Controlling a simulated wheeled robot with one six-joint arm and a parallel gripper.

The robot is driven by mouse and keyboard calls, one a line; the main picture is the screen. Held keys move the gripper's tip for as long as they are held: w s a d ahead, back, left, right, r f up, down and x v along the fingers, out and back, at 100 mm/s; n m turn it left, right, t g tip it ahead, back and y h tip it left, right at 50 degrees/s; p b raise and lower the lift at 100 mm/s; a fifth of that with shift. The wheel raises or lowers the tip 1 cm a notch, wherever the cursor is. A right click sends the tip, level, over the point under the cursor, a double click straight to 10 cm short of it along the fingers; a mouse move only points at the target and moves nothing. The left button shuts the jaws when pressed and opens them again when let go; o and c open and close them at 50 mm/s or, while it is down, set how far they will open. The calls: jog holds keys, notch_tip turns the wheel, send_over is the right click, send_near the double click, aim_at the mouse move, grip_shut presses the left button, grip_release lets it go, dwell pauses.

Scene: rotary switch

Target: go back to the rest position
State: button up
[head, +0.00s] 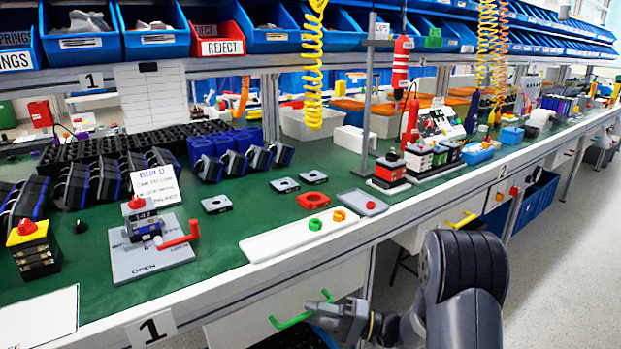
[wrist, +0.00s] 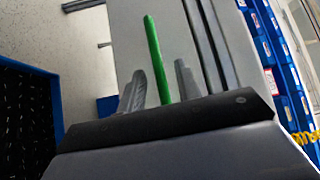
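My gripper (head: 340,312) is low in front of the bench, beside the green drawer handle (head: 290,320). In the wrist view my gripper (wrist: 161,75) is open, its two fingers apart. The green handle (wrist: 153,45) shows in the space between them, with gaps on both sides; I cannot tell how deep it is between the fingers. The rotary switch (head: 145,228) stands on a grey plate marked OPEN on the bench top, its red lever (head: 180,236) pointing right. My gripper is well away from it.
The green bench top (head: 225,255) carries a yellow-topped block stack (head: 32,250), small plates and a white strip (head: 300,235). A blue bin (wrist: 28,120) is at the left in the wrist view. Open floor (head: 570,250) lies to the right.

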jog(key=shift+x, duration=0.95)
jog(key=shift+s+d+p, duration=0.3)
jog(key=shift+s+d, duration=0.3)
jog(key=shift+s, duration=0.15)
jog(key=shift+s+d, duration=0.3)
jog(key=shift+s, duration=0.35)
jog(key=shift+f, duration=0.1)
